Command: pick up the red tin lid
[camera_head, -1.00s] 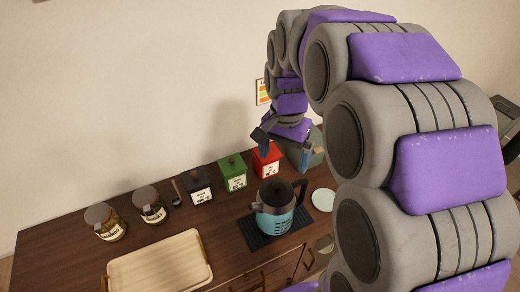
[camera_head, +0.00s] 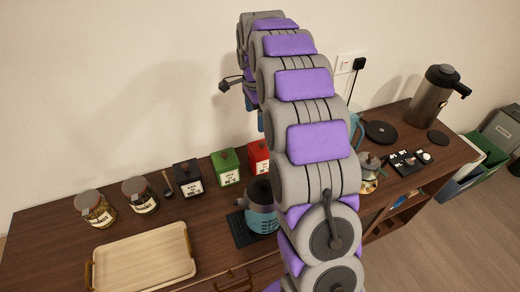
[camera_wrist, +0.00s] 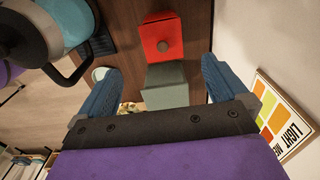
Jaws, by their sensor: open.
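My gripper (camera_wrist: 160,66) is open and empty, with blue fingers apart. It is above the sideboard; a grey-green box (camera_wrist: 166,92) shows between the fingers, nearer than the red lid. In the head view my arm hides part of the gripper and the red tin's right side.
A green tin (camera_head: 226,168) and a black tin (camera_head: 188,179) stand left of the red one. A blue kettle (camera_head: 262,210) on a dark mat stands in front. A wooden tray (camera_head: 143,262) and two jars are left. A wall picture (camera_wrist: 284,115) is near the right finger.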

